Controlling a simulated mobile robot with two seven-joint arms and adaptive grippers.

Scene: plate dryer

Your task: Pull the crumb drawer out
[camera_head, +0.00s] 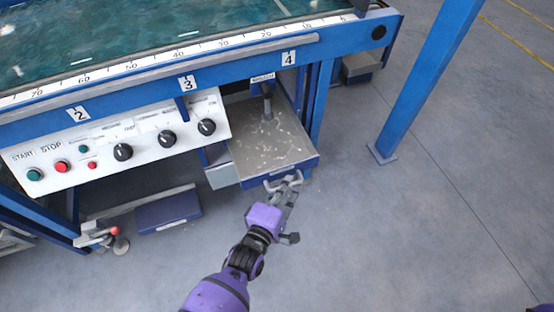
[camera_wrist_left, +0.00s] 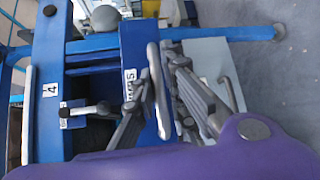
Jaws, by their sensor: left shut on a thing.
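The crumb drawer (camera_head: 268,148) is a grey tray with a speckled surface and a blue front. It projects from under the blue machine, right of the control panel. In the left wrist view its blue front (camera_wrist_left: 137,50) carries a white label, partly hidden. A pale bar handle (camera_wrist_left: 158,92) stands off that front. My left gripper (camera_head: 287,186) is at the front of the drawer, shut on the handle. In the left wrist view the fingers of my left gripper (camera_wrist_left: 158,108) lie on either side of the handle bar. My right gripper is out of view.
A white control panel (camera_head: 108,136) with knobs and buttons is left of the drawer. A blue box (camera_head: 168,212) lies on the floor at lower left. A blue post (camera_head: 425,80) stands at right. The grey floor (camera_head: 400,230) in front and to the right is clear.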

